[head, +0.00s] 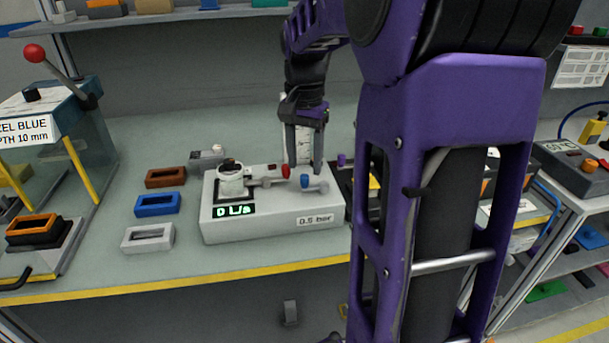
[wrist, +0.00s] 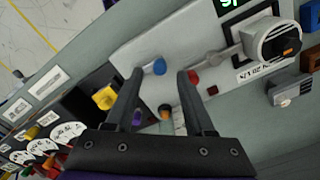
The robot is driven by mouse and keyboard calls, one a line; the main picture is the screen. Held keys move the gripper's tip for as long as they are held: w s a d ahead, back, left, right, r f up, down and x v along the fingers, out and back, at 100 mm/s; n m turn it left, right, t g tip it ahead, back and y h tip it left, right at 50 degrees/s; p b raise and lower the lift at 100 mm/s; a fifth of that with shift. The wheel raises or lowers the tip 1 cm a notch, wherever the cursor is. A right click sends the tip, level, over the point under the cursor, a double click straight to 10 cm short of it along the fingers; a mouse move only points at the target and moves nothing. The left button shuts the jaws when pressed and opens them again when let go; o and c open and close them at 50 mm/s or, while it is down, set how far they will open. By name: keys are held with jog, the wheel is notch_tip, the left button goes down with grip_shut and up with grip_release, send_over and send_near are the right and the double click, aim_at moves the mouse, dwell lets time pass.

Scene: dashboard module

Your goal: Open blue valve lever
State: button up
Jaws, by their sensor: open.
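The white module (head: 235,222) sits on the bench with a display reading "0 L/s" and a "0.5 bar" label. On its top are a blue valve lever knob (head: 306,181) and a red knob (head: 286,172) just left of it. My gripper (head: 304,168) points down above the module's right part, its fingers apart and empty. In the wrist view the blue knob (wrist: 159,66) appears between the fingertips (wrist: 162,74), nearer the left one. The red knob (wrist: 193,77) lies close by the right fingertip. I cannot tell whether either finger touches a knob.
A round white part (head: 231,181) stands on the module's left. Brown (head: 166,178), blue (head: 158,204) and white (head: 148,237) slotted blocks lie left of it. A lever press (head: 70,125) stands far left. My arm hides the bench to the right.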

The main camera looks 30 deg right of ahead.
jog(key=shift+f, duration=1.5)
grip_shut()
